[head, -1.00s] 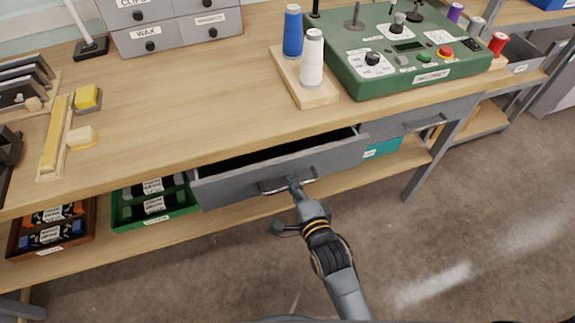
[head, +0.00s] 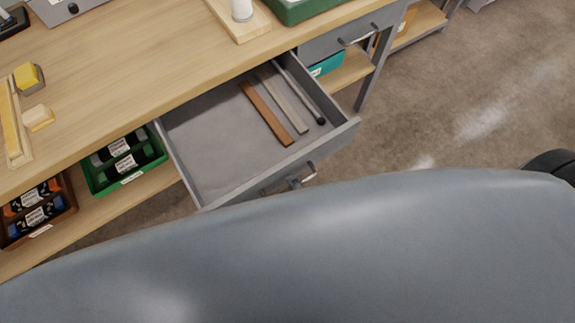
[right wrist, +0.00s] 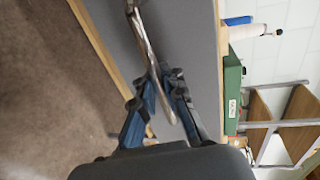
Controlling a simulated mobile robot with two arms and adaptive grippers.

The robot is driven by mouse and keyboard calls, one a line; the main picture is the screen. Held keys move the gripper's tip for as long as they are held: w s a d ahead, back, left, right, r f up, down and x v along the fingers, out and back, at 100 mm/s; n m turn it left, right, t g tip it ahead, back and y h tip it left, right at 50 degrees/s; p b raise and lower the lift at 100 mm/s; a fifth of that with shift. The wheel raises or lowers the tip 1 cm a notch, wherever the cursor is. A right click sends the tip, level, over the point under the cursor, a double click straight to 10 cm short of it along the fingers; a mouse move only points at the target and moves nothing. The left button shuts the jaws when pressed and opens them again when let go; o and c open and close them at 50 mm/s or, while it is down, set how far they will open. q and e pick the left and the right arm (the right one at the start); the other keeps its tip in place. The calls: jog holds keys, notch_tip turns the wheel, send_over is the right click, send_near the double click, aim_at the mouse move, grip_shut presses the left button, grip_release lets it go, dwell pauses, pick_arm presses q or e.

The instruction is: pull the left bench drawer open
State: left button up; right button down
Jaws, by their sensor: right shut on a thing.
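The left bench drawer (head: 345,131) is pulled well out from under the bench top in the head view, its inside open to sight. In it lie a brown strip (head: 266,113), grey strips (head: 283,103) and a thin dark rod (head: 304,94), all towards its right side. Its bar handle (head: 310,172) is on the front, partly hidden. My right gripper (head: 296,182) is at the handle, mostly hidden below. In the right wrist view its fingers (right wrist: 158,92) are shut around the handle bar (right wrist: 146,42). My left gripper is not in view.
The wooden bench top (head: 130,80) spans the upper left. A second drawer (head: 322,43) to the right is shut. A green tray (head: 98,178) and a brown tray (head: 68,190) stand on the lower shelf. Part of my own body covers the lower picture.

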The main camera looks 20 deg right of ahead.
jog(key=shift+s+d, duration=0.25)
jog(key=shift+s, duration=0.4)
jog(key=c, duration=1.7)
grip_release()
jog(key=shift+s, duration=0.1)
jog(key=v, duration=1.1)
jog(key=shift+s+d+r, duration=0.1)
jog(key=shift+s+d, duration=0.05)
jog(key=shift+s, duration=0.25)
